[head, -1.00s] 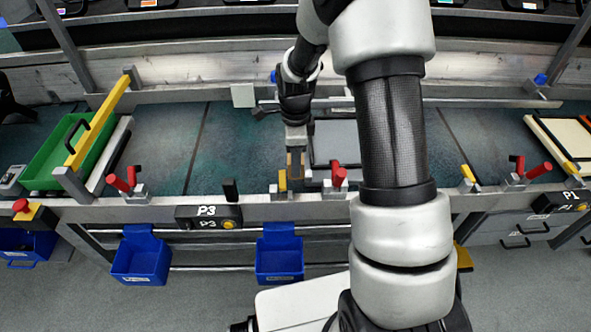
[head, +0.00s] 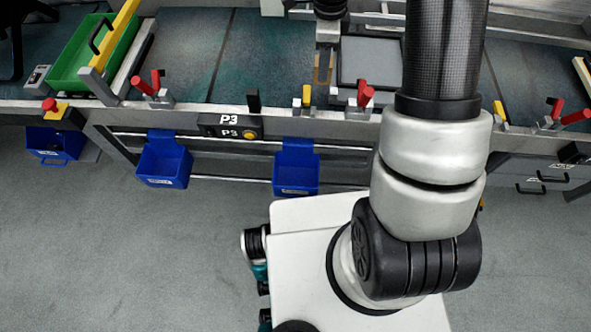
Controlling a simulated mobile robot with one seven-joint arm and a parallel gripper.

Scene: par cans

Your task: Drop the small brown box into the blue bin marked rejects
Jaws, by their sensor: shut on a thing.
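My gripper (head: 323,68) points down over the dark belt, just left of a grey tray. It is shut on the small brown box (head: 323,76), of which only a little brown shows at the fingers. Whether the box touches the belt I cannot tell. Three blue bins hang on the front of the line below the rail: one at far left (head: 55,144), one left of centre (head: 164,164) and one near the centre (head: 296,174). Their small pale labels are too small to read, so I cannot tell which is marked rejects.
The grey tray (head: 368,62) lies on the belt right of my gripper. The metal front rail (head: 200,115) carries red-handled clamps (head: 365,95), a yellow-topped post (head: 306,97) and the P3 box (head: 230,126). A green tray (head: 95,50) stands at the left.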

